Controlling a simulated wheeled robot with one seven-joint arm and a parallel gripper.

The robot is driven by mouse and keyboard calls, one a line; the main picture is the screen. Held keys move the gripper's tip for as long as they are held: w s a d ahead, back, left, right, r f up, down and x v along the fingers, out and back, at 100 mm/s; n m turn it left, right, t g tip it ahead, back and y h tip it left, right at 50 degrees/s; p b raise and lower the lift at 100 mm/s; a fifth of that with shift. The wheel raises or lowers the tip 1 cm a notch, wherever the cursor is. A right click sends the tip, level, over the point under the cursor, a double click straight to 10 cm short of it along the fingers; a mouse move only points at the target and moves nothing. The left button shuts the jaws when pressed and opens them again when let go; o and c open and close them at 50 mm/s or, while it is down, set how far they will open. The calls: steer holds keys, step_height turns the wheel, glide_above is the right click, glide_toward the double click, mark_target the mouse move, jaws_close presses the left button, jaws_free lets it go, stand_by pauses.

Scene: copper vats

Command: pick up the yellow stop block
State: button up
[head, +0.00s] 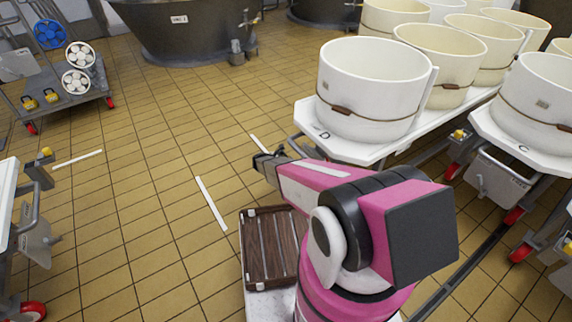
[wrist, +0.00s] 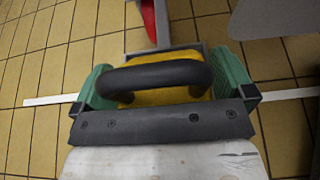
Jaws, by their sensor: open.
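The yellow stop block (wrist: 158,97) with its thick black handle (wrist: 155,76) shows in the middle of the wrist view. It sits against a grey metal bracket (wrist: 170,49). My gripper (wrist: 163,84) is open, with one green finger pad on the left of the block and one on the right. I cannot tell whether either pad touches it. In the head view my gripper (head: 268,164) is beside the near left end of the white table marked D (head: 345,146). The block there is hidden or too small to make out.
White tubs (head: 372,90) stand on table D, and table C (head: 510,140) is at the right. A wooden slatted crate (head: 248,245) is below my arm. A cart (head: 62,88) at the left carries other yellow blocks (head: 29,103).

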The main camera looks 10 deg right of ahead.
steer(key=c, duration=1)
steer(key=shift+o, duration=0.2)
